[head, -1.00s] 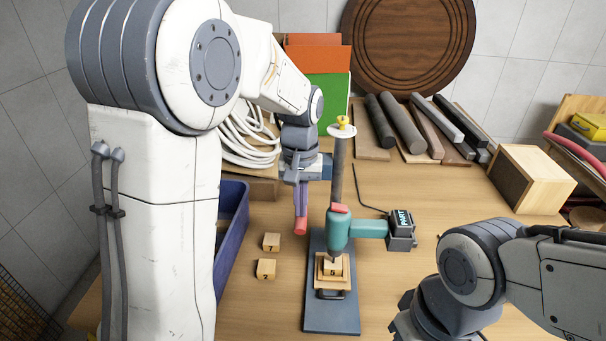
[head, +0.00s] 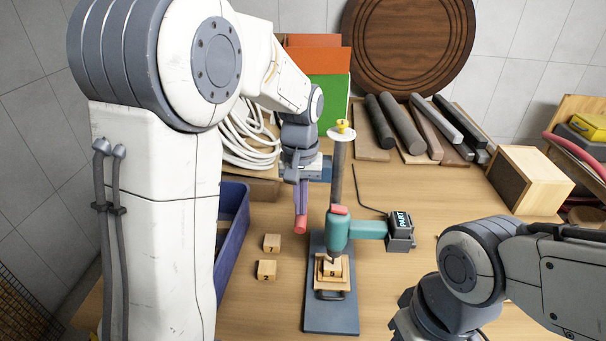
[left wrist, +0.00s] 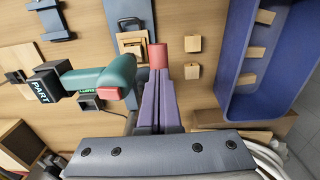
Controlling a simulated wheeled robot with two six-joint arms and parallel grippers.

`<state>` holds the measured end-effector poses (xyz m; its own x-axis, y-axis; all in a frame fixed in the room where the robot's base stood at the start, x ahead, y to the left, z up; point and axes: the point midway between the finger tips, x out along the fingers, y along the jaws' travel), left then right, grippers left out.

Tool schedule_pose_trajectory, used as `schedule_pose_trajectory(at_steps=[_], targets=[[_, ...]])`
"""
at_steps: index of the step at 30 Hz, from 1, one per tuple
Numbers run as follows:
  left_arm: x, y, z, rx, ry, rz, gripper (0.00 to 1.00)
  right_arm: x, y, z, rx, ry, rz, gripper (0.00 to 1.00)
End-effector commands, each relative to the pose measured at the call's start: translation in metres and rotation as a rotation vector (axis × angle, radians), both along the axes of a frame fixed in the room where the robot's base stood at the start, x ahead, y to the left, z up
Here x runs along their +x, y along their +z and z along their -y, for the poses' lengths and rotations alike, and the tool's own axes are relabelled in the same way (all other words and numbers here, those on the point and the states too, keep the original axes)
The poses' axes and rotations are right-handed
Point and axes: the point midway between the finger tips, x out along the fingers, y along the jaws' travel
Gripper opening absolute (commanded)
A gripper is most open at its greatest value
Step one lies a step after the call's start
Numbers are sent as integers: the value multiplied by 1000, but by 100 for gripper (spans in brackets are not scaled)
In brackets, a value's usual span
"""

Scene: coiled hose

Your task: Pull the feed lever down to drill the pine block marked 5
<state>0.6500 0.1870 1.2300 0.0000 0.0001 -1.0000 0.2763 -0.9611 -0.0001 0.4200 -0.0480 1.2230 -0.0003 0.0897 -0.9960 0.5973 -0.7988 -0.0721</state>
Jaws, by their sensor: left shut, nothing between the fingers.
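The pine block marked 5 (head: 331,270) sits on the drill stand's base (head: 331,318), under the teal drill (head: 339,230). The drill's nose is close above the block; I cannot tell if the bit touches it. A red cylindrical grip (head: 300,225), apparently the feed lever's, is left of the drill. My left gripper (head: 301,207) is shut and empty, its purple fingers pointing at the red grip, which also shows just past the fingertips in the left wrist view (left wrist: 158,56). I cannot tell if they touch. The rest of the lever is hidden. My right gripper is out of view.
Two small wooden blocks, one marked 7 (head: 272,242) and another (head: 266,269), lie left of the stand. A blue bin (left wrist: 233,80) is beyond them. A black box marked PART (head: 401,226) adjoins the drill. A coiled white hose (head: 246,140) lies behind.

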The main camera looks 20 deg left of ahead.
Motion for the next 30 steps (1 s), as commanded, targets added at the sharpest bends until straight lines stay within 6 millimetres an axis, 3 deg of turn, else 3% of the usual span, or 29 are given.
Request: schedule_pose_trajectory(at_steps=[30], targets=[[0, 43, 0, 0, 0, 0, 0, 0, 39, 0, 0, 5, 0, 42]])
